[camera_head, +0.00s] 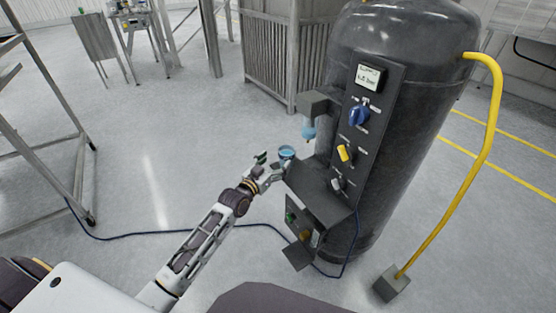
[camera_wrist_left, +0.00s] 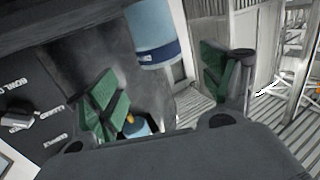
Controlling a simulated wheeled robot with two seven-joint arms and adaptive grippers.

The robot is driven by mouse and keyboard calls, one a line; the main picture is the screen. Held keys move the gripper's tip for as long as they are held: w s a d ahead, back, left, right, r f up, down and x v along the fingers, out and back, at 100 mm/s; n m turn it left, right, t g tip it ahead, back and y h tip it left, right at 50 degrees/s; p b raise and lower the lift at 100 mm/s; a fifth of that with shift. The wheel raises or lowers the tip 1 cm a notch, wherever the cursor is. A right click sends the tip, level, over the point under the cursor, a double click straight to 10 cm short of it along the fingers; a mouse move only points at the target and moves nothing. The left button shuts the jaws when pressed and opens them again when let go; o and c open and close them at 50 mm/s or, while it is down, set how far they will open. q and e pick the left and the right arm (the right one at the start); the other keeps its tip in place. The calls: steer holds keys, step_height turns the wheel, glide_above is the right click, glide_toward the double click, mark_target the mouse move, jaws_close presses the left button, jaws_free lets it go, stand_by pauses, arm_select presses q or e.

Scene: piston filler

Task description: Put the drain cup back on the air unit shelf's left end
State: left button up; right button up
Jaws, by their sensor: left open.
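The drain cup (camera_head: 286,153) is a small light-blue cup, upright at the left end of the air unit shelf (camera_head: 320,187). The shelf is a dark ledge on the front of the black tank. My left gripper (camera_head: 271,164) is open, just left of the cup. In the left wrist view the cup (camera_wrist_left: 155,38) is pale blue with a dark blue band. It lies ahead, in the gap between the green finger pads (camera_wrist_left: 160,90), and neither pad appears to touch it. The cup's base contact with the shelf is hidden. My right gripper is not in view.
A filter bowl (camera_head: 308,130) hangs under a grey housing (camera_head: 314,104) just above and behind the cup. The control panel (camera_head: 366,125) has knobs and a display. A yellow hose (camera_head: 488,130) runs down on the right.

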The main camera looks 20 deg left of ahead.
arm_select(q)
steer(key=v, duration=0.3)
steer(key=shift+s, duration=0.15)
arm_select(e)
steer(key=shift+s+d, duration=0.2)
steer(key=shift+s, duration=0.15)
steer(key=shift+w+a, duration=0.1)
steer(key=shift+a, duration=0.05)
